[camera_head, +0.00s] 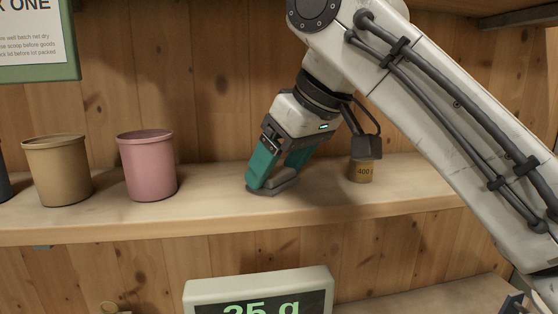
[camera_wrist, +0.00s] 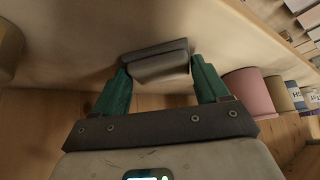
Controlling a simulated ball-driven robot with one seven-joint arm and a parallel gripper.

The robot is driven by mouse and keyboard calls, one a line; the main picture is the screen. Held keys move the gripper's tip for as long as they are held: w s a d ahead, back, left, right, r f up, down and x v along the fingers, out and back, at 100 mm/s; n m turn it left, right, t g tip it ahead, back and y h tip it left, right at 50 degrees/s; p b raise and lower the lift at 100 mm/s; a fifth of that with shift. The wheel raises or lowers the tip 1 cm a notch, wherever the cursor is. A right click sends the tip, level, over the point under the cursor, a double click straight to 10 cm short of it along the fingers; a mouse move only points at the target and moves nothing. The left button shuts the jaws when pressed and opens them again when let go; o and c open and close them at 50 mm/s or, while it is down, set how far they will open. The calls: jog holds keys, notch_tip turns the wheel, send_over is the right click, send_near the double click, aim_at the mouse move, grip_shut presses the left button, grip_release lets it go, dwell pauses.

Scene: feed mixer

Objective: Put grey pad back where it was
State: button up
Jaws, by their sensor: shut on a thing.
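The grey pad (camera_head: 280,183) is at the front half of the wooden shelf, right of the pink cup. My gripper (camera_head: 277,176) has its teal fingers on either side of the pad and is shut on it. In the wrist view the pad (camera_wrist: 156,62) sits between the two teal fingertips of my gripper (camera_wrist: 160,75). The pad appears to be at the shelf surface; whether it rests fully on the shelf I cannot tell.
A pink cup (camera_head: 148,167) and a tan cup (camera_head: 58,172) stand to the left on the shelf (camera_head: 215,212). A brass weight marked 400 (camera_head: 361,171) stands to the right, near my gripper. A scale display (camera_head: 262,298) is below. The shelf between pink cup and pad is clear.

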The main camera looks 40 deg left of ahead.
jog(key=shift+s, duration=0.1)
jog(key=o, duration=1)
jog(key=shift+o, duration=0.2)
jog(key=shift+r, duration=0.1)
jog(key=shift+d+r, duration=0.15)
jog(key=shift+r, duration=0.1)
jog(key=d+b, duration=0.2)
jog(key=d, duration=1)
jog(key=shift+d+r, duration=0.15)
jog(key=shift+r, duration=0.05)
